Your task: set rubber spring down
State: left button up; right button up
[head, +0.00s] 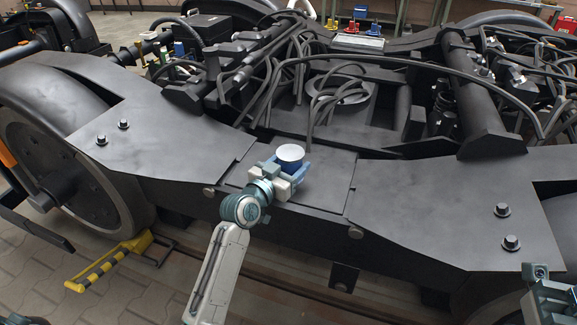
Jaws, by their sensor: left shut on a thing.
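A small round piece with a white disc top and a blue side, which I take to be the rubber spring (291,154), is in the middle of the head view. My left gripper (287,175) is shut on it, and its fingers hide the lower part. It is upright over the flat dark middle plate of the bogie frame; I cannot tell whether it touches the plate. A teal and dark part of my right arm (545,293) shows at the lower right edge; its fingertips are not clear.
The dark bogie frame (175,125) fills the view, with raised bolts (502,209) on its side plates. Black cables and hoses (300,65) loop behind the gripper. A wheel (60,170) stands at left, and a yellow-black striped bracket (110,262) is below. The middle plate beside the gripper is bare.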

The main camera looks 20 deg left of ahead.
pick_arm(q)
jog(key=shift+s+r, duration=0.1)
jog(key=shift+r, duration=0.05)
jog(key=o, duration=1.3)
jog(key=shift+c, duration=0.2)
